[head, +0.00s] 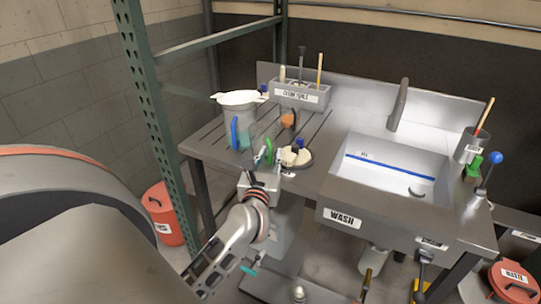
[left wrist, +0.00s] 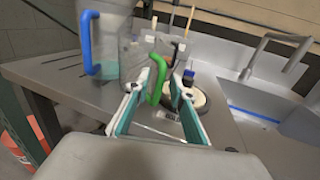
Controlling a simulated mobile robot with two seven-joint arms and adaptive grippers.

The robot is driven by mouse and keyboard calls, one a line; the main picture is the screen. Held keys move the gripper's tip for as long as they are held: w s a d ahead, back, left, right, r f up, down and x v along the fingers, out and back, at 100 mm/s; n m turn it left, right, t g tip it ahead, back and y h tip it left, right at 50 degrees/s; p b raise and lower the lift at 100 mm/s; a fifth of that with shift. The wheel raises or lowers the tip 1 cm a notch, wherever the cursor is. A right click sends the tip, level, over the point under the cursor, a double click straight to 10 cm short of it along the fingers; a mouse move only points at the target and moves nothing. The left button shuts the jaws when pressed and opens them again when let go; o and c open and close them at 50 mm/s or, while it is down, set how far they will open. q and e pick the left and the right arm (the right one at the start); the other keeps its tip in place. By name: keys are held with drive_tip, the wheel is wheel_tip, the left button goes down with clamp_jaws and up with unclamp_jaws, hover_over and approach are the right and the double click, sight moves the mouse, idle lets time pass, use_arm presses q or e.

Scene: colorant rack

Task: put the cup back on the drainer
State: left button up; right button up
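A clear cup with a green handle (left wrist: 140,60) is just ahead of my left gripper in the left wrist view, beside a larger clear jug with a blue handle (left wrist: 86,45). The green handle lies between the two fingertips of my left gripper (left wrist: 158,86), with gaps visible on both sides. In the head view my left gripper (head: 264,158) is at the front edge of the grooved drainer (head: 210,140), left of the sink. The gripper partly hides the cup there, and I cannot tell its exact footing. My right gripper is out of view.
A grey rack (head: 300,93) stands behind. The sink (head: 390,170) is to the right; a green post (head: 150,90) is left.

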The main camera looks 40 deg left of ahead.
use_arm(q)
drive_tip(key=b+v, duration=0.1)
drive_tip(key=v, duration=1)
drive_tip(key=d+f+m+t+h, duration=0.1)
drive_tip(key=d+f+m+h, duration=0.3)
drive_tip(key=m, duration=0.6)
drive_tip(key=s+d+f+m+t+h, duration=0.1)
drive_tip(key=d+f+m+h, duration=0.15)
drive_tip(key=d+m, duration=0.55)
drive_tip(key=d+f+m+t+h, duration=0.1)
drive_tip(key=d+f+m+h, duration=0.3)
drive_tip(key=m, duration=0.7)
drive_tip(key=s+d+f+m+g, duration=0.1)
drive_tip(key=s+f+m+g, duration=0.1)
drive_tip(key=f+m, duration=0.3)
drive_tip(key=s+d+f+m+g, duration=0.1)
drive_tip(key=s+f+m+g, duration=0.2)
drive_tip(key=f, duration=0.6)
drive_tip(key=s+d+f+m+g+h, duration=0.1)
drive_tip(key=s+f+m+g, duration=0.2)
drive_tip(key=s+f+m, duration=0.3)
drive_tip(key=f+m, duration=0.2)
drive_tip(key=m, duration=0.1)
drive_tip(key=shift+s+r, duration=0.1)
